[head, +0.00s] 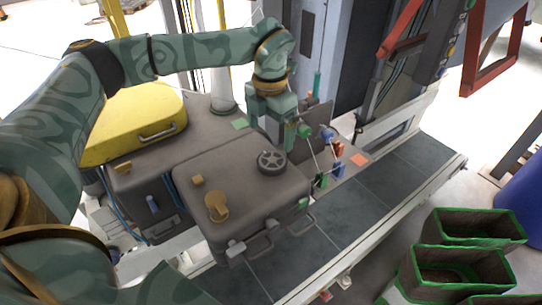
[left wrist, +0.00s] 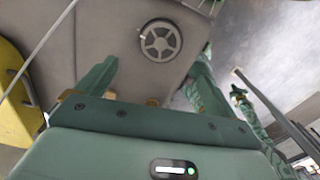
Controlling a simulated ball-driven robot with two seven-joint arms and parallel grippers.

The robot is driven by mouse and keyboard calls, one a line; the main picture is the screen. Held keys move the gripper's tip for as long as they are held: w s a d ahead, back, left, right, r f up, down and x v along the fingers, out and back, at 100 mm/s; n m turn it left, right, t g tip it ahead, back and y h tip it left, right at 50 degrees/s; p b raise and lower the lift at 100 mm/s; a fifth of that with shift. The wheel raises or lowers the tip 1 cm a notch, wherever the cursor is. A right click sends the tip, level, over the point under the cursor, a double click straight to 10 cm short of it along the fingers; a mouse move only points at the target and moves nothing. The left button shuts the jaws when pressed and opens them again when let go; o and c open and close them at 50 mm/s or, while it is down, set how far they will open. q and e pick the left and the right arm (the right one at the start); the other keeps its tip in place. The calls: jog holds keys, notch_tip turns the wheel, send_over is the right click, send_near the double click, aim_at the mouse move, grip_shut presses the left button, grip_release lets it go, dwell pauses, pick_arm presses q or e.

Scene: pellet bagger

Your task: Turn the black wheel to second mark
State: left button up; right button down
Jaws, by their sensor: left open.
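The black wheel (head: 271,162) is a small dark spoked handwheel lying flat on top of the grey machine housing. In the left wrist view the wheel (left wrist: 160,40) shows whole, with a round hub, several spokes and a small pale spot at its left rim. No numbered marks can be made out around it. My left gripper (head: 280,139) points down just behind the wheel, apart from it. In the left wrist view my left gripper (left wrist: 156,64) is open and empty, its two fingers spread wide, with the wheel beyond the gap between them. My right gripper does not show.
The grey housing (head: 185,178) also carries an orange-brown knob (head: 216,207). A yellow case (head: 133,122) stands at the left. Small coloured clips and thin rods (head: 325,150) lie close to the right of the wheel. Green-rimmed dark bins (head: 470,226) stand at the lower right.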

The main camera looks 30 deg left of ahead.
aim_at(271, 161)
pick_arm(q)
notch_tip(271, 161, down, 9)
jog(key=shift+w+r, duration=0.1)
jog(key=shift+w, duration=0.05)
jog(key=shift+w+f+p, duration=0.1)
jog(key=shift+f+p, duration=0.2)
jog(key=shift+f, duration=0.25)
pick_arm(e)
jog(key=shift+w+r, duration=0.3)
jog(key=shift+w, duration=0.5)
pick_arm(q)
jog(key=shift+c, duration=0.3)
jog(key=c, duration=0.9)
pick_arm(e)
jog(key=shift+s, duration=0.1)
